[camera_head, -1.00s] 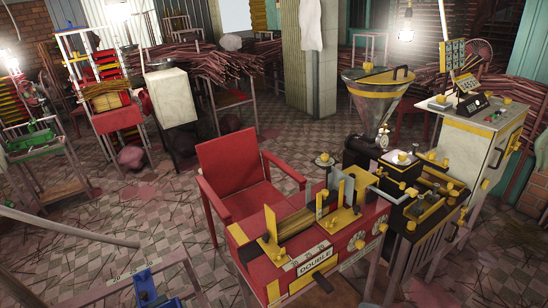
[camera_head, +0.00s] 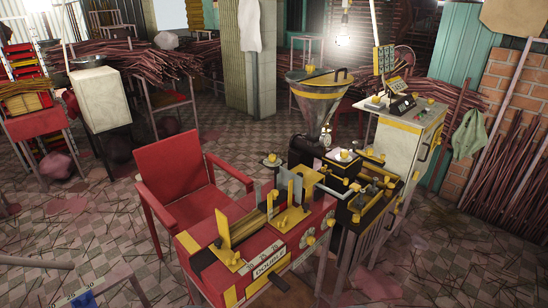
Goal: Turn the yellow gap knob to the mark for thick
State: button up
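A red machine labelled DOUBLE (camera_head: 270,262) stands at the lower centre, with upright yellow plates on top. Its front face carries small round pale dials with knobs (camera_head: 310,240). To its right is a black and yellow extruder (camera_head: 352,212) under a steel funnel hopper (camera_head: 318,103) with a yellow band. Several yellow knobs show on these machines and on the pale cabinet (camera_head: 408,140). I cannot tell which is the gap knob, and no mark for thick is legible. My gripper does not show in this view.
A red armchair (camera_head: 177,178) stands against the left of the red machine. A pale frame with a blue part (camera_head: 80,299) and a printed scale is cut off at bottom left. Bundled sticks (camera_head: 515,165) lean on the right wall. The tiled floor at right (camera_head: 450,255) is mostly open.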

aim_at(272, 158)
jog(key=k, duration=1)
jog(key=z, duration=1.45)
jog(key=i, duration=3.4)
